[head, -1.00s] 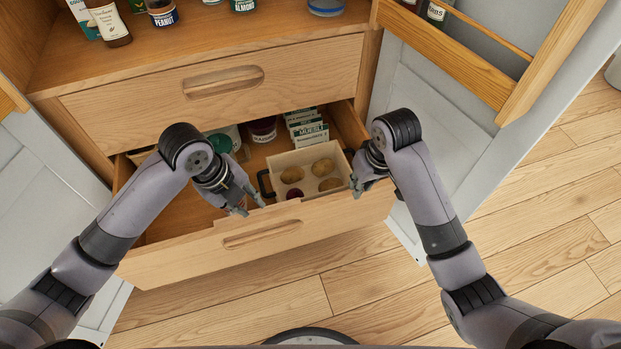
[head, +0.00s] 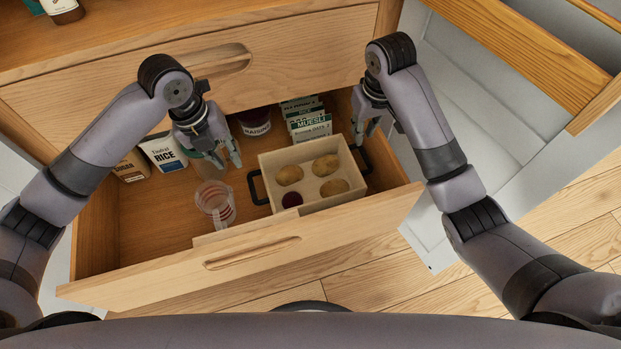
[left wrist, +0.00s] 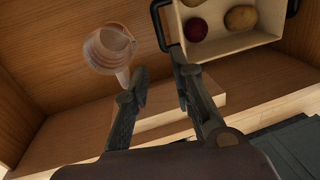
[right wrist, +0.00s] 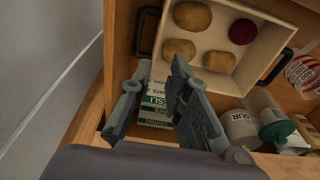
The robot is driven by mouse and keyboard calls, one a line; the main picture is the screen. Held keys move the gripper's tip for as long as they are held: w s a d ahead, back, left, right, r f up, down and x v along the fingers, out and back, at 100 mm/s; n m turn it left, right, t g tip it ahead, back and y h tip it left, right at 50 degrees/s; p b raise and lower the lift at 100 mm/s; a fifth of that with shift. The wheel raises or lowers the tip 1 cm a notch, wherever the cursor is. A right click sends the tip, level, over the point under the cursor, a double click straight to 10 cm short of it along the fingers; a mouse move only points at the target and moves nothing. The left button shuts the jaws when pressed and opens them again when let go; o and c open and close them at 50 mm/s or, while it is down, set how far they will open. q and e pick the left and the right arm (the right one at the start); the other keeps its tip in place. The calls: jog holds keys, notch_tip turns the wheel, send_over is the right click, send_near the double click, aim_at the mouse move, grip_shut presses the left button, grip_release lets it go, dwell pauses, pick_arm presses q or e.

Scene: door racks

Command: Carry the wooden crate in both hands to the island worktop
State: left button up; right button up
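The wooden crate (head: 328,204) sits in the open drawer, holding several potatoes and one dark red round item. It has a black handle on its left (head: 257,188) and another on its right (head: 364,160). My left gripper (head: 229,162) is open and empty, above and left of the left handle; in the left wrist view its fingers (left wrist: 162,76) point toward that handle, apart from it. My right gripper (head: 367,137) is open, just behind the right handle in the head view. Its fingers (right wrist: 160,64) show near that handle (right wrist: 143,32); I cannot tell whether they touch it. The island worktop is not in view.
The drawer front (head: 250,252) stands near me. In the drawer are a measuring jug (head: 216,203) left of the crate, a rice packet (head: 165,152), a raisin jar (head: 256,124) and muesli boxes (head: 308,122) behind. A cabinet door with a rack (head: 510,60) stands open at right.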

aim_at(252, 189)
pick_arm(q)
jog(key=shift+w+f, duration=0.4)
jog(key=shift+f, duration=0.05)
pick_arm(e)
jog(key=shift+w+f, duration=0.4)
jog(key=shift+f, duration=0.05)
pick_arm(q)
jog(key=shift+s, duration=0.15)
pick_arm(e)
jog(key=shift+s+r, duration=0.1)
jog(key=shift+s, duration=0.05)
